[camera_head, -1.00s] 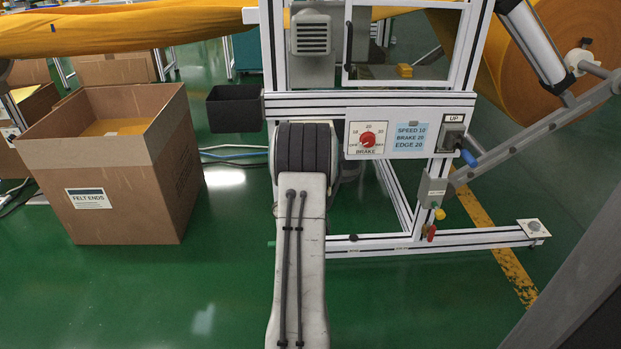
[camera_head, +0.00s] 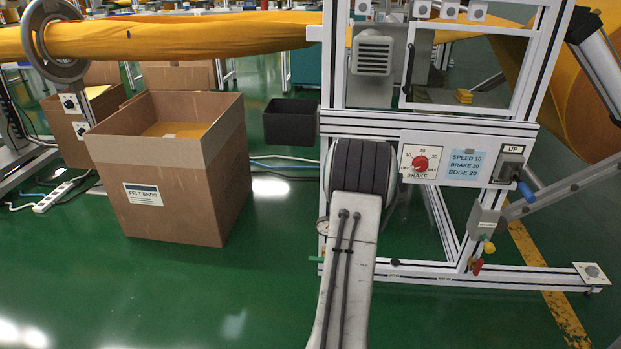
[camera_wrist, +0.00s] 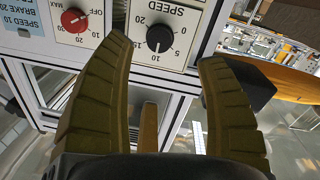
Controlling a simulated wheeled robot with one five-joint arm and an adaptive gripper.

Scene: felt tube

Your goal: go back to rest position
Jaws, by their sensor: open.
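In the head view my arm reaches forward to the machine frame (camera_head: 440,128), and my gripper is hidden behind the arm. The red BRAKE knob (camera_head: 420,163) shows right of my arm, next to a blue label (camera_head: 465,164) reading SPEED 10, BRAKE 20, EDGE 20.
A cardboard box marked FELT ENDS (camera_head: 180,205) stands on the green floor at left. A black bin (camera_head: 290,124) juts from the frame. An orange felt tube (camera_head: 180,35) runs across the top through a ring (camera_head: 55,40). The floor in front is clear.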

